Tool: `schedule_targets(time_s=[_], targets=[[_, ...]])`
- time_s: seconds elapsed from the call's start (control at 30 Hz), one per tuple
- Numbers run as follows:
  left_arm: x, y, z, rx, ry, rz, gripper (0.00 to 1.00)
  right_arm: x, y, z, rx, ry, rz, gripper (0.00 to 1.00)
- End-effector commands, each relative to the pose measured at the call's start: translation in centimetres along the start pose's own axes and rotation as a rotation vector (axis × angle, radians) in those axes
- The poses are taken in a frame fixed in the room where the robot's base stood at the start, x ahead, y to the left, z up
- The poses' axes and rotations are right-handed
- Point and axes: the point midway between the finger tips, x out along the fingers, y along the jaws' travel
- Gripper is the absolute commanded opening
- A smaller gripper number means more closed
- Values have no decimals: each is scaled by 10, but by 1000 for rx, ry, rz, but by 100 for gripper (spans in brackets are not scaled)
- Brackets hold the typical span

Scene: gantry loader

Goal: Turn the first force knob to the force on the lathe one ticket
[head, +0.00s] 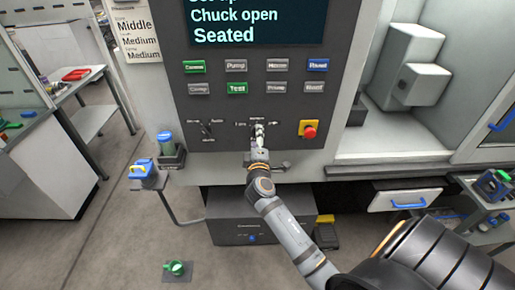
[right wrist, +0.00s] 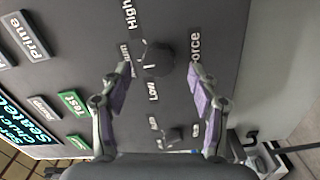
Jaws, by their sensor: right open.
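The force knob (right wrist: 158,60) is a dark round dial in the right wrist view, ringed by the labels High, Low, a partly covered one ending in "um", and Force. Its pointer setting is too unclear to read. My right gripper (right wrist: 160,82) is open, its two fingers on either side of the knob with visible gaps. In the head view my right gripper (head: 258,140) covers most of that knob on the dark panel. A ticket (head: 138,35) at the upper left reads Middle, Medium, Medium; its small headings are hard to read. My left gripper is out of view.
A second knob (head: 207,128) sits left of the gripper and also shows in the right wrist view (right wrist: 175,133). A red stop button (head: 309,130) is to the right. Button rows and a screen (head: 255,22) reading "Chuck open" and "Seated" are above.

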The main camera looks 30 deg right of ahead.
Motion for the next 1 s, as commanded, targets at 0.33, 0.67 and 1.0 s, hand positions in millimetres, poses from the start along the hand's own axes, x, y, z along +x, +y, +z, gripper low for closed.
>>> schedule_targets(time_s=[0.33, 0.67, 1.0], targets=[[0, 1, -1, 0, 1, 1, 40, -80, -2, 0, 4, -2, -5, 62], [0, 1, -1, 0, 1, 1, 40, -94, 0, 0, -2, 0, 0, 62], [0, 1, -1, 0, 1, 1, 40, -94, 0, 0, -1, 0, 0, 62]])
